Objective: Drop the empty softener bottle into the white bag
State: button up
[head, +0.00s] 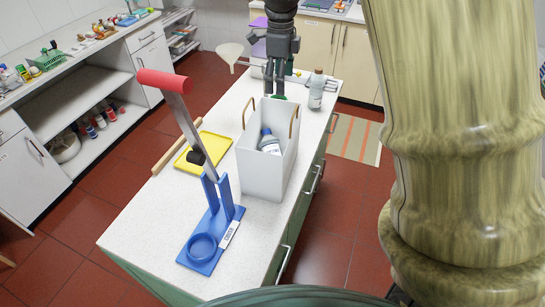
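The white bag (262,176) stands upright and open-topped on the counter, with brown handles at its rim. A blue and white bottle (269,143), which looks like the softener bottle, is inside the bag, tilted, with its lower part hidden by the bag's wall. My gripper (279,92) points down behind the bag's far side, apart from the bottle in the bag. Its dark fingers are small here, and I cannot tell whether they are open or shut. A small green thing shows at the fingertips, partly hidden.
A pale bottle (316,90) stands right of my gripper. A funnel (230,56) is at the back left. A yellow tray (203,150) and a blue stand with a red-handled lever (212,225) are left of the bag. A large mottled column (460,130) blocks the right side.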

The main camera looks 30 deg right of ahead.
notch_tip(320, 180, up, 7)
jog(key=shift+r, duration=0.15)
dwell(0.6)
